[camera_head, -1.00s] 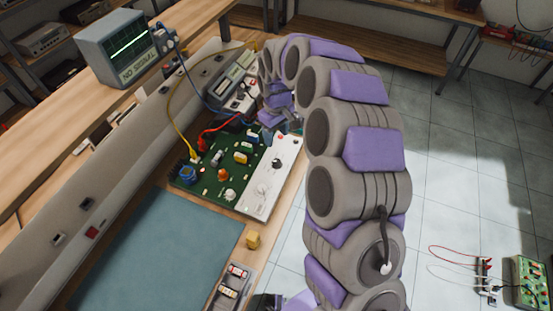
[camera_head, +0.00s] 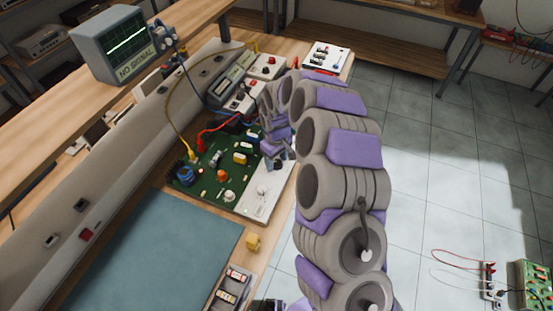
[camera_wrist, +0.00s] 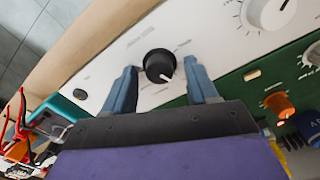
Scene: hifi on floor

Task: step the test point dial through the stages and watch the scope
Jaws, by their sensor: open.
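The test point dial is a black knob with a white pointer line (camera_wrist: 159,66), on a white panel (camera_wrist: 150,33) beside a green circuit board (camera_head: 212,178). In the wrist view my gripper (camera_wrist: 160,70) is open, with one blue-grey finger on each side of the dial; I cannot tell whether either touches it. The pointer line faces the lower right there. In the head view my gripper (camera_head: 277,153) is over the panel and partly covers the dial. The scope (camera_head: 117,44) stands on the upper shelf at left, showing a green trace and a "NO SIGNAL" label.
A larger white knob (camera_wrist: 270,12) and an orange knob (camera_wrist: 279,104) are near the dial. Yellow and red leads (camera_head: 205,130) run to the board. Open floor is at right.

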